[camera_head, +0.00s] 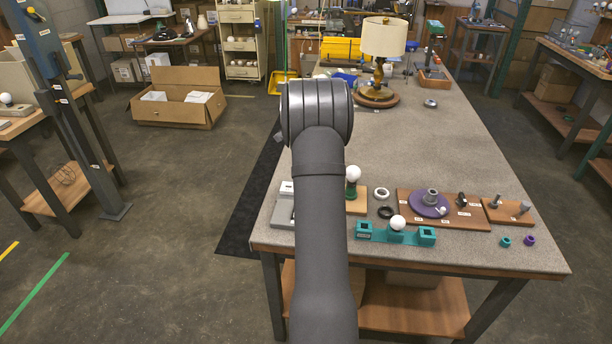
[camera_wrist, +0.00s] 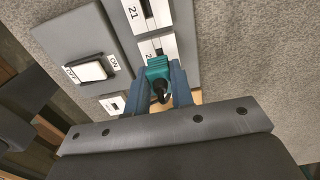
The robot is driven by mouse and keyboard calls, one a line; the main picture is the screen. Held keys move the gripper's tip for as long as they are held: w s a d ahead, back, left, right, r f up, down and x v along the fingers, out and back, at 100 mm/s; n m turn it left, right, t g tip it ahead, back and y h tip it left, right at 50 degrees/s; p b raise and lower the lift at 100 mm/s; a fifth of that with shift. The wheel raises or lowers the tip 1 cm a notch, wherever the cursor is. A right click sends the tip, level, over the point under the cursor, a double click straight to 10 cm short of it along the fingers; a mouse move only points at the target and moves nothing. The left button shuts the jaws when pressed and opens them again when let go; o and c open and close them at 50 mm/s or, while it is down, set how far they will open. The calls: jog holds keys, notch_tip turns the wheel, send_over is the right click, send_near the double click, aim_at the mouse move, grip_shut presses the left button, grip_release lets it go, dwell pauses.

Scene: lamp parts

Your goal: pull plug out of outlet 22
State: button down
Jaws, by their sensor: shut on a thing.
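In the wrist view, a teal plug (camera_wrist: 157,68) with a black cord end sits between the two blue fingers of my gripper (camera_wrist: 157,82), which is shut on it. The plug is over the white face of the outlet below the one marked 21 (camera_wrist: 148,12). That outlet's label (camera_wrist: 148,46) is partly covered; a 2 shows. I cannot tell how deep the plug sits in the outlet. The grey outlet panel (camera_head: 282,212) shows partly in the head view, left of my arm. My gripper and the plug are hidden there behind my arm.
A switch marked ON and OFF (camera_wrist: 90,70) lies beside the outlets. To the right on the bench are a teal fixture with a white bulb (camera_head: 395,235), a board with a purple disc (camera_head: 430,206) and loose rings. A lamp (camera_head: 382,45) stands farther back. The bench middle is clear.

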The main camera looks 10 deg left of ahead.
jog(key=shift+r, duration=2)
